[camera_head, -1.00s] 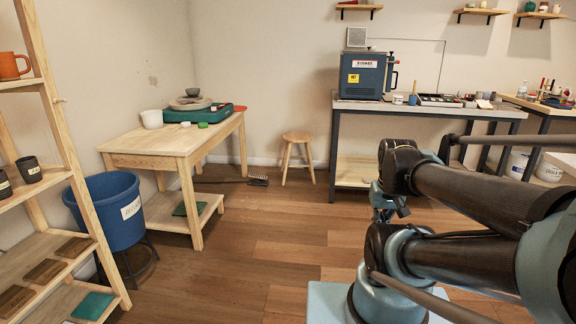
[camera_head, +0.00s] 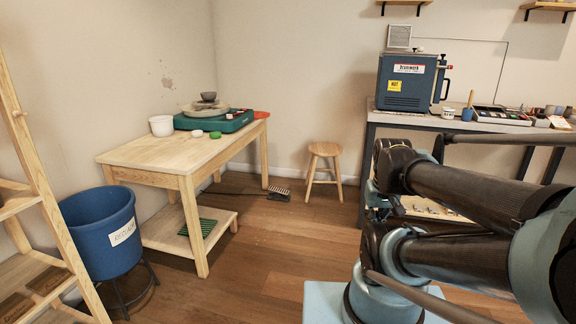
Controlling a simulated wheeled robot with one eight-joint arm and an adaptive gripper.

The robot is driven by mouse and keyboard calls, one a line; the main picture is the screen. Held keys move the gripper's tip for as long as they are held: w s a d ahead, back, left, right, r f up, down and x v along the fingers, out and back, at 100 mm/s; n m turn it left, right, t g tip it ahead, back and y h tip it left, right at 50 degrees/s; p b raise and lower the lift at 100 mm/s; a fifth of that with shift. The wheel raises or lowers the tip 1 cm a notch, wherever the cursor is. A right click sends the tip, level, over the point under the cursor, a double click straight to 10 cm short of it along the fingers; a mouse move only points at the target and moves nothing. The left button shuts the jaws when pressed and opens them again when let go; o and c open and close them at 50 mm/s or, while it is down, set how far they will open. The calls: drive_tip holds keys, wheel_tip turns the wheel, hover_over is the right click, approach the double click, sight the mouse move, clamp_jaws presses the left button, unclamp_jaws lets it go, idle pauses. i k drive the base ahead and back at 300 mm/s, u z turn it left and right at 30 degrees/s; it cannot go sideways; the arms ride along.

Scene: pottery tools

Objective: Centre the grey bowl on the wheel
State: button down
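The grey bowl (camera_head: 209,97) is small and dark. It sits on the light grey round head of the pottery wheel (camera_head: 190,107), which has a green base (camera_head: 232,124). The wheel stands at the back of a wooden table (camera_head: 150,152) left of centre. From this distance I cannot tell exactly how far off centre the bowl is; it looks towards the wheel's right. My arm fills the right foreground, well away from the wheel. My gripper is not clearly in view.
A white pot (camera_head: 161,126), a white lid-like disc (camera_head: 197,134) and a green one (camera_head: 215,135) stand near the wheel. A blue bin (camera_head: 101,245) is left of the table. A stool (camera_head: 324,150) and a foot pedal (camera_head: 279,193) stand beyond. The floor (camera_head: 250,255) ahead is clear.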

sight(208, 96)
drive_tip(key=u, duration=0.15)
drive_tip(key=i, duration=1.1)
drive_tip(key=u, duration=0.35)
drive_tip(key=i, duration=1.25)
drive_tip(key=u, duration=0.25)
drive_tip(key=i, duration=1.2)
drive_tip(key=u, duration=0.15)
